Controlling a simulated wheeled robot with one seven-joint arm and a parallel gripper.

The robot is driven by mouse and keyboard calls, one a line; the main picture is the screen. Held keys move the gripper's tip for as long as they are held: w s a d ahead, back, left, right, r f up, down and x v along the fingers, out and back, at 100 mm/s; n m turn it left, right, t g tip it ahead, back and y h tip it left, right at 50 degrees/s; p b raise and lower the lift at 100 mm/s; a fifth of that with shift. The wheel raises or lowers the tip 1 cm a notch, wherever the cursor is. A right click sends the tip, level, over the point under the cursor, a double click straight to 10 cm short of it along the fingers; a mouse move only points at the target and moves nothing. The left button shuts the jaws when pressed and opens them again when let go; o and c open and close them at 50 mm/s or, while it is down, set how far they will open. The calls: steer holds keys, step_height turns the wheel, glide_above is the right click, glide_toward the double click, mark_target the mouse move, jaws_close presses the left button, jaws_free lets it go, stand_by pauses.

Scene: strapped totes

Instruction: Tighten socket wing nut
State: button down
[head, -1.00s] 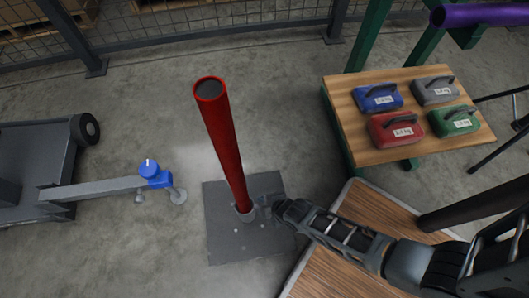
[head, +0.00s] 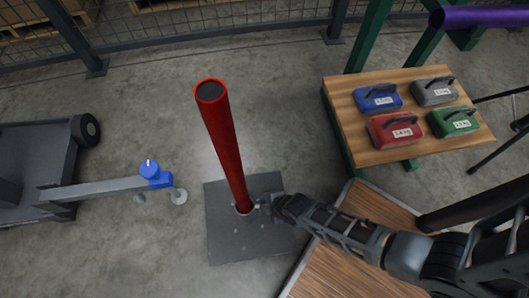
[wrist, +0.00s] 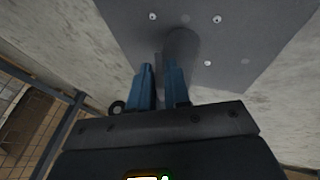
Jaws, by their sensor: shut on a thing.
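A red pole (head: 222,140) stands almost upright in a short grey socket (head: 245,209) on a dark square base plate (head: 236,242). My gripper (head: 266,201) is low at the right side of the socket. In the wrist view, the blue fingers (wrist: 161,72) are close together beside the grey socket (wrist: 183,45), with the bolted plate (wrist: 235,28) behind. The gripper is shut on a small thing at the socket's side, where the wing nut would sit. The wing nut itself is hidden by the fingers, so its angle cannot be told.
A wooden platform (head: 305,278) lies right of the plate under my arm. A table (head: 345,97) with several coloured weights stands at the back right.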

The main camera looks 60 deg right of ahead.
steer(key=shift+w+d+m+g+y, duration=0.1)
steer(key=shift+w+m+g+y, duration=0.05)
steer(key=shift+g+y, duration=0.4)
steer(key=shift+w+m+g+y, duration=0.1)
steer(key=shift+m+g+y, duration=0.05)
steer(key=shift+g+y, duration=0.35)
steer(key=g+y+b, duration=0.2)
steer(key=m+g+y+b, duration=0.1)
steer(key=shift+w+d+f+g+y+b, duration=0.2)
steer(key=shift+w+d+g+y+b, duration=0.05)
steer(key=shift+w+d+y+b, duration=0.1)
steer(key=g+y+b, duration=0.1)
steer(key=b, duration=0.1)
steer(key=m+g+y+b, duration=0.1)
steer(key=g+y+b, duration=0.1)
steer(key=shift+w+d+f, duration=0.1)
steer(key=shift+d+f, duration=0.05)
steer(key=shift+f, duration=0.05)
steer(key=shift+m+g+y+b, duration=0.4)
steer(key=shift+g+y+b, duration=0.45)
steer(key=shift+y, duration=0.35)
steer(key=shift+s, duration=0.2)
steer(key=c, duration=1.2)
jaws_free()
steer(key=shift+w, duration=0.1)
steer(key=shift+c, duration=0.2)
steer(key=shift+d, duration=0.1)
